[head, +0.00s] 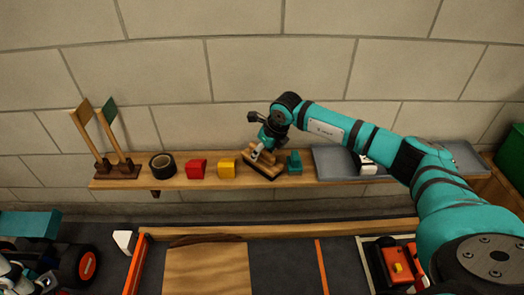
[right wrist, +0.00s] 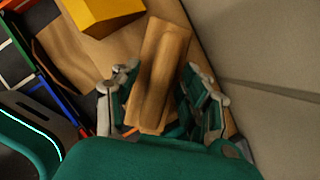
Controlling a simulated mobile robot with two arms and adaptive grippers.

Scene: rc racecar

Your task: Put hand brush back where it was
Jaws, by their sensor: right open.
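The hand brush (head: 264,171), with a wooden back, lies on the wooden wall shelf (head: 141,184), between a yellow block and a teal block. In the right wrist view the brush (right wrist: 160,72) shows as a long wooden piece with a rounded grip. My right gripper (head: 260,151) is low over the brush. In the right wrist view its open fingers (right wrist: 162,100) stand on both sides of the brush, with a gap visible on the right side; contact on the left cannot be told. The bristles are mostly hidden.
On the shelf stand a rack with two paddle-like tools (head: 118,170), a black tape roll (head: 162,166), a red block (head: 196,169), the yellow block (head: 227,168), the teal block (head: 294,163) and a grey tray (head: 330,160). The wall is close behind. A car with a black wheel (head: 87,264) is lower left.

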